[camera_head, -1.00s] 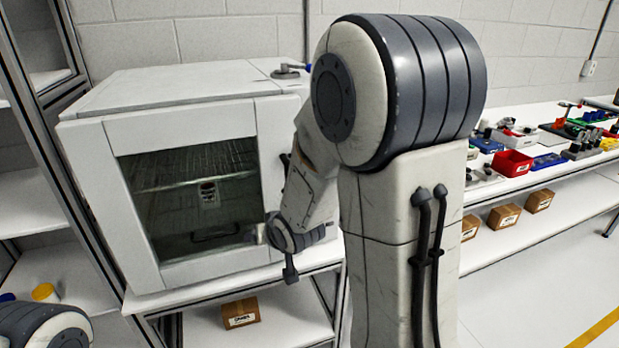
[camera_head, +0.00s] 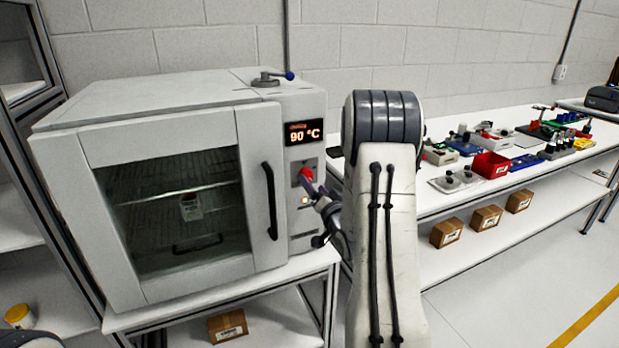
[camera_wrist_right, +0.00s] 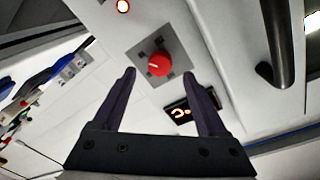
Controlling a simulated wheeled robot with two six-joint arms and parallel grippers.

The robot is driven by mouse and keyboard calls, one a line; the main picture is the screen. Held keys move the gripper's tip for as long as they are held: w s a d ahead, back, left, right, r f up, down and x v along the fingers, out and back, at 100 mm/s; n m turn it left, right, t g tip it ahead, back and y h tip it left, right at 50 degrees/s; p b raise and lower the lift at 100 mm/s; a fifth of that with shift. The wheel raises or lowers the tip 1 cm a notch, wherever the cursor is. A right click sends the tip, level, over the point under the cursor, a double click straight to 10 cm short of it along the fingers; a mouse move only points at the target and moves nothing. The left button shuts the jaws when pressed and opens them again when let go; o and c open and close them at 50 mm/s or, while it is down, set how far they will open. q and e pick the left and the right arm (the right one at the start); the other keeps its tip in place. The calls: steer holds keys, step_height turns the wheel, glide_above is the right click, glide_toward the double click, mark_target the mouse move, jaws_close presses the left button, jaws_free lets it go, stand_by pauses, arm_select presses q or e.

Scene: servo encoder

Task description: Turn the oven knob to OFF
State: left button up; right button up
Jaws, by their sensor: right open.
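The oven (camera_head: 190,190) is a white cabinet with a glass door on the left side of the head view. Its red knob (camera_head: 306,174) sits on a grey plate on the right-hand panel, below a display (camera_head: 303,132) reading 90 °C. In the right wrist view the round red knob (camera_wrist_right: 158,63) with a white pointer mark lies just beyond and between the fingertips. My right gripper (camera_wrist_right: 160,78) is open, its two dark fingers either side of the knob and apparently not touching it. The right gripper (camera_head: 312,188) also shows in the head view, close to the panel.
The black door handle (camera_head: 270,200) is left of the knob. A small lit orange lamp (camera_head: 305,201) is below it. A lever (camera_head: 272,78) stands on the oven top. A bench with a red bin (camera_head: 491,165) and several parts is at the right.

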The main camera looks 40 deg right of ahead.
mark_target(308, 178)
steer(key=shift+p+x, duration=0.35)
steer(key=shift+x, duration=1.85)
jaws_close()
steer(key=shift+f, duration=0.1)
